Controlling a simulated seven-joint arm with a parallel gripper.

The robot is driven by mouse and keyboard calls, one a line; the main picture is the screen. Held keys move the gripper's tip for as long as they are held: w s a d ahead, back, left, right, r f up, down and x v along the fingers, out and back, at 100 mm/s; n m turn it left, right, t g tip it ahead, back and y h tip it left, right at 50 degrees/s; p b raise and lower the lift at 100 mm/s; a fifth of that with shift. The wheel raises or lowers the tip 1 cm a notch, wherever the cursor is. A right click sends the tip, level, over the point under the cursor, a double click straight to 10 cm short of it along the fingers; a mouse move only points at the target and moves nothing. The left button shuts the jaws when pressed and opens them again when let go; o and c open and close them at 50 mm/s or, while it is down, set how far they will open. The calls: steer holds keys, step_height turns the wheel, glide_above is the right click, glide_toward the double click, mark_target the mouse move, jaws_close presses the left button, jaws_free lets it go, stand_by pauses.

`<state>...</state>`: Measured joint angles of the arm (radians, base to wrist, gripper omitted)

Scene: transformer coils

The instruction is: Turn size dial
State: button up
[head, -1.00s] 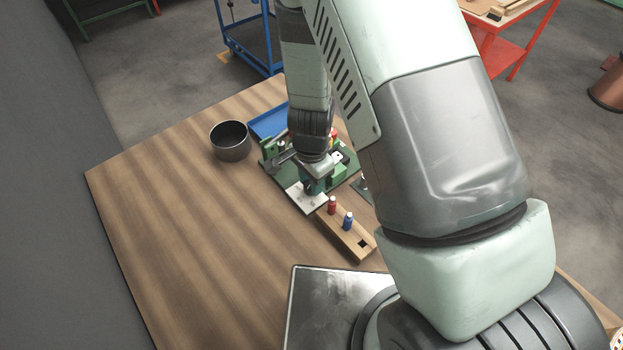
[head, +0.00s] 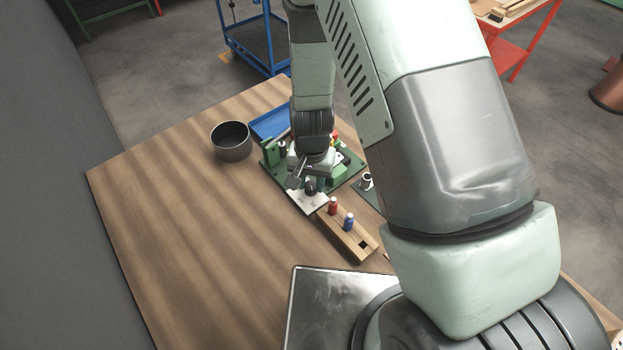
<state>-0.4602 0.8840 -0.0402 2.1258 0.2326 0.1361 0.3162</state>
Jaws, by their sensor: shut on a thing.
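The size dial (head: 311,189) is a small dark round knob on a pale plate (head: 306,203) at the front edge of the green fixture (head: 352,166). My gripper (head: 310,183) is low over the plate, pointing down, and shut on the dial. The finger contact is small in this view and partly hidden by the gripper body. Any marks on the plate are too small to read.
A wooden block (head: 345,236) with a red-capped peg (head: 333,206) and a blue-capped peg (head: 348,222) lies just in front. A dark metal pot (head: 231,143) and a blue tray (head: 270,123) stand behind. The table's left side is clear.

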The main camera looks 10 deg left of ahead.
stand_by(0.4)
steer(key=o, duration=1)
steer(key=shift+o, duration=0.2)
step_height(320, 180, up, 11)
step_height(320, 180, up, 10)
steer(key=t, duration=0.1)
glide_above(312, 184)
steer(key=d, duration=0.3)
steer(key=s+d+r+n+t+y, duration=0.1)
steer(key=s+d+r, duration=0.1)
steer(key=r, duration=0.3)
steer(key=s+d+r+t, duration=0.1)
steer(key=d+r, duration=0.2)
steer(key=r, duration=0.2)
steer(key=s+d+r+t+h, duration=0.1)
steer(key=s+d+r+t, duration=0.1)
steer(key=s+d+r, duration=0.5)
steer(key=s+r, duration=0.3)
steer(key=s, duration=0.2)
steer(key=shift+d+n+t, duration=0.2)
steer(key=shift+n+t, duration=0.1)
